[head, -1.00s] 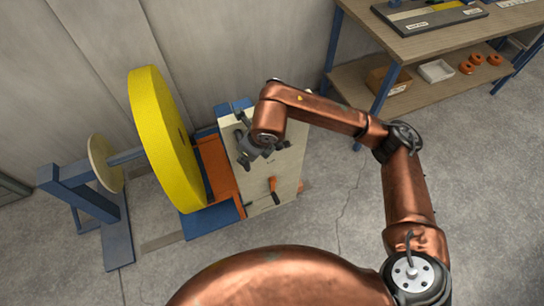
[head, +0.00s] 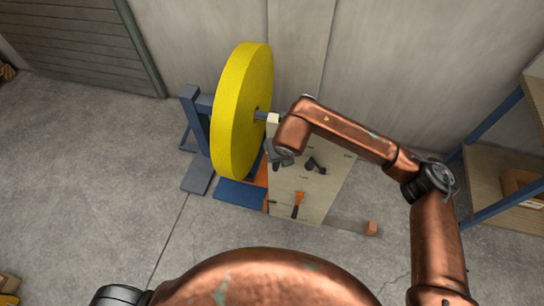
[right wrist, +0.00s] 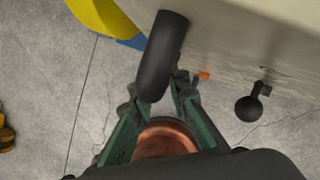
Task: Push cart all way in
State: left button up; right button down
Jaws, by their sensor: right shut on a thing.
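The cart (head: 312,190) has an upright beige panel with an orange-handled lever (head: 298,199) and black knob handles. It stands right of a big yellow roll (head: 236,110), whose shaft (head: 265,116) reaches the panel's upper left. The roll sits close to the blue stand (head: 196,125). My right gripper (head: 284,160) is at the panel's upper left. In the right wrist view, its green fingers (right wrist: 157,102) are shut on a black cylindrical handle (right wrist: 164,50) beside the panel. My left gripper is out of view.
A wooden shelf (head: 500,180) with blue legs stands at the right. The wall is close behind.

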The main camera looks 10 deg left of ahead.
jog(key=shift+w+a, duration=0.15)
jog(key=shift+a, duration=0.4)
jog(key=c, duration=2.2)
grip_release()
jog(key=shift+a, duration=0.1)
jog(key=o, duration=0.3)
jog(key=shift+o, duration=0.3)
jog(key=shift+r, duration=0.1)
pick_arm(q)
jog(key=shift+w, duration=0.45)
pick_arm(e)
jog(key=v, duration=1.2)
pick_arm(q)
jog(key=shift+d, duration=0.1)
